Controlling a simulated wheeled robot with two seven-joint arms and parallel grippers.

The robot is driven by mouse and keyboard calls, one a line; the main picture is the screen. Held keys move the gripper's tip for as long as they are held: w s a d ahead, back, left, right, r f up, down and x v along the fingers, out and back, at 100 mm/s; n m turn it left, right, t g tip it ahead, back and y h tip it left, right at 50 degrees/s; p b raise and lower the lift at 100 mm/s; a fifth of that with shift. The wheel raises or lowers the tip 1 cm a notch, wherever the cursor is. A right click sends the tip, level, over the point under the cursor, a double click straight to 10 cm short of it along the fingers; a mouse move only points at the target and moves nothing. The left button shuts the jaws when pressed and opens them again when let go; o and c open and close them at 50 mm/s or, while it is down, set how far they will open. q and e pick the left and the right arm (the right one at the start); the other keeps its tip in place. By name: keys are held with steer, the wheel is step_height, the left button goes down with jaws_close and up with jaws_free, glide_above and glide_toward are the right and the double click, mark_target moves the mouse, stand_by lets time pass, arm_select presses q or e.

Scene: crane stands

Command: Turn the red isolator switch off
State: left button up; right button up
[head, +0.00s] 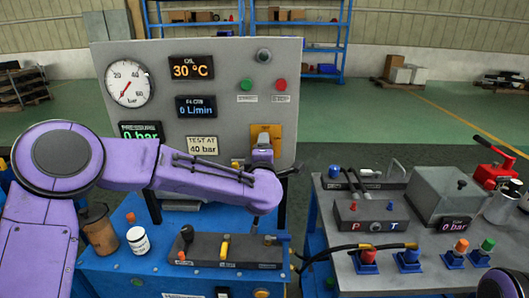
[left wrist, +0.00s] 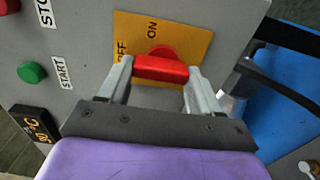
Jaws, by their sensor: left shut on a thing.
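The red isolator switch (left wrist: 162,68) sits on a yellow plate (left wrist: 190,42) marked ON and OFF, in the left wrist view. Its red handle lies crosswise between my left gripper's fingers (left wrist: 160,80), which are shut on its two ends. The OFF mark is beside the left finger and the ON mark is above the handle. In the head view the yellow plate (head: 266,131) is at the lower right of the grey panel, and my left gripper (head: 262,152) is in front of it, hiding the switch. My right gripper is not in view.
The grey panel (head: 225,80) carries a gauge, displays, and green (head: 244,85) and red (head: 280,85) buttons. Below are a brown cup (head: 98,232), a white jar (head: 138,241) and a lever block (head: 225,250). A second bench with hoses and a grey tank (head: 440,195) stands right.

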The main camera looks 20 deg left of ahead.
arm_select(q)
steer(key=o, duration=1.1)
steer(key=shift+c, duration=0.2)
steer(key=b+v, duration=0.2)
steer(key=v, duration=0.8)
steer(key=shift+s, duration=0.3)
